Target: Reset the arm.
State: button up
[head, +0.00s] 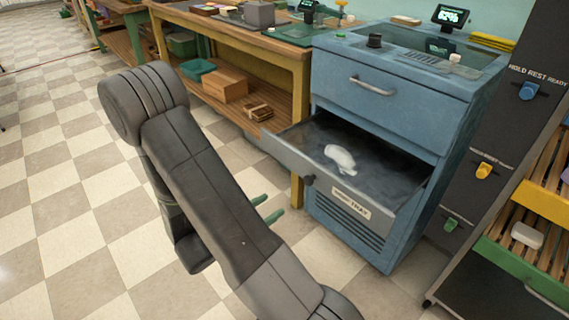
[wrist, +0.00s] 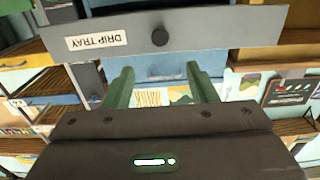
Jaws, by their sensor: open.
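My arm crosses the left half of the head view in a folded pose. My gripper (head: 268,210) shows there only as two green fingertips, partly hidden behind the arm. In the wrist view my gripper (wrist: 160,88) has its two green fingers apart with nothing between them. The fingers are apart from the front of the open drip tray drawer (head: 290,152), whose label and dark knob also show in the wrist view (wrist: 200,38).
The blue cabinet (head: 385,112) has its lower drawer pulled out with a white lump (head: 340,157) inside. A wooden workbench (head: 240,35) stands behind my arm. A dark rack (head: 490,110) with a white soap bar (head: 527,235) is at the right. Checkered floor at the left is clear.

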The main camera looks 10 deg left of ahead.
aim_at(306, 181)
jog(key=b+x, duration=0.2)
jog(key=x, duration=1.2)
jog(key=shift+a, duration=0.1)
